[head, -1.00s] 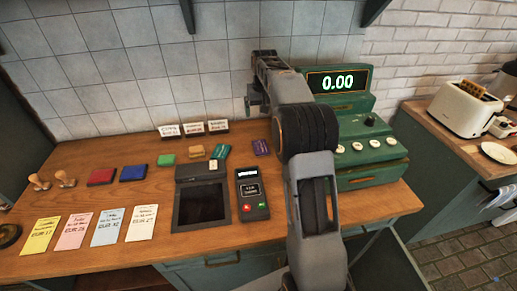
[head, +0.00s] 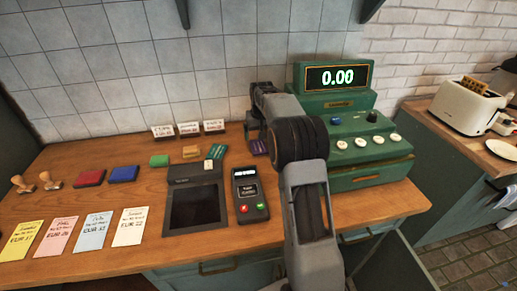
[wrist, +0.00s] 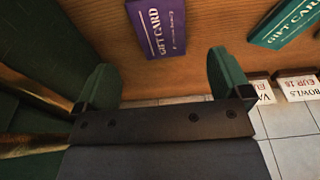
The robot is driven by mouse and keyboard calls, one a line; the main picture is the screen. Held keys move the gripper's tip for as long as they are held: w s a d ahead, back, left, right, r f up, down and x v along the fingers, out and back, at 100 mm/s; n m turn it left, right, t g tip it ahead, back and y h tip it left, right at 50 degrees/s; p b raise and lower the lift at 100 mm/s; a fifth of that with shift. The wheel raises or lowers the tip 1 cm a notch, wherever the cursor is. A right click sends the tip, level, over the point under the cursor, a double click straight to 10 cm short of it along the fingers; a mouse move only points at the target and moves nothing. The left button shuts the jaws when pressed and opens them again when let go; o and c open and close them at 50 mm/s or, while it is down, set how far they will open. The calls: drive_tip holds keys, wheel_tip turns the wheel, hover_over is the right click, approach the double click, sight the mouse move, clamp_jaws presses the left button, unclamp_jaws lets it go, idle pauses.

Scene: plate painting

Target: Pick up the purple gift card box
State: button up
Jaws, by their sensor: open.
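The purple gift card box (wrist: 157,28) lies on the wooden counter in the wrist view, with "GIFT CARD" printed on it. It sits ahead of and between the two finger tips of my gripper (wrist: 160,75), apart from them. In the head view the purple box (head: 259,147) shows just below my gripper (head: 256,128), partly hidden by it. My gripper is open and empty, low over the counter left of the green cash register (head: 350,150).
A teal gift card box (wrist: 287,22) lies to the right in the wrist view. Small price signs (head: 188,129) stand near the tiled wall. A card terminal (head: 250,195) and a black-screened device (head: 196,205) are in front. The cash register is close on the right.

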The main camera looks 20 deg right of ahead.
sight(259, 146)
drive_tip(key=shift+w+f+p, duration=0.15)
drive_tip(key=shift+f, duration=0.95)
drive_tip(key=shift+w+f+p, duration=0.1)
drive_tip(key=shift+w+f, duration=0.1)
drive_tip(key=shift+f, duration=0.9)
drive_tip(key=shift+w+f+p, duration=0.15)
drive_tip(key=shift+f, duration=0.95)
drive_tip(key=shift+c, duration=0.3)
drive_tip(key=c, duration=1)
drive_tip(key=shift+o, duration=0.2)
